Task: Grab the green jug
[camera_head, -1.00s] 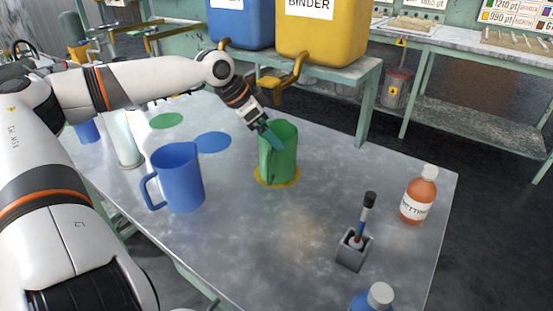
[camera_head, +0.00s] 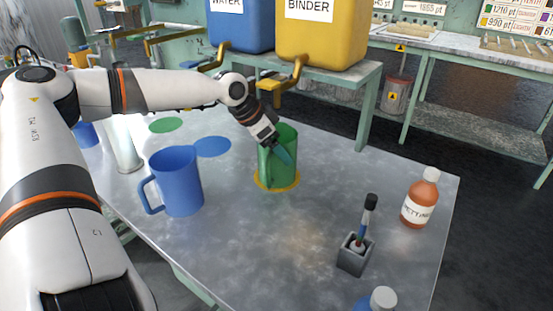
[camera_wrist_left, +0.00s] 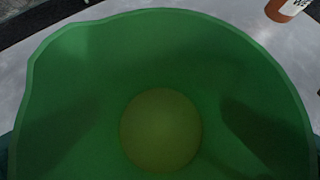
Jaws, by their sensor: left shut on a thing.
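The green jug (camera_head: 278,180) stands upright on a yellow disc (camera_head: 291,184) on the metal table in the head view. My left gripper (camera_head: 279,152) reaches down to it from the upper left and is shut on it. In the left wrist view I look straight down into the wide open mouth of the jug (camera_wrist_left: 200,60), with a round yellowish-green bottom. Dark edges of my fingers show at the sides of that view. The exact contact between fingers and jug wall is partly hidden. My right gripper is not in view.
A blue jug (camera_head: 178,182) stands to the left, near a blue disc (camera_head: 212,146) and a green disc (camera_head: 166,125). Binder and water tanks are behind.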

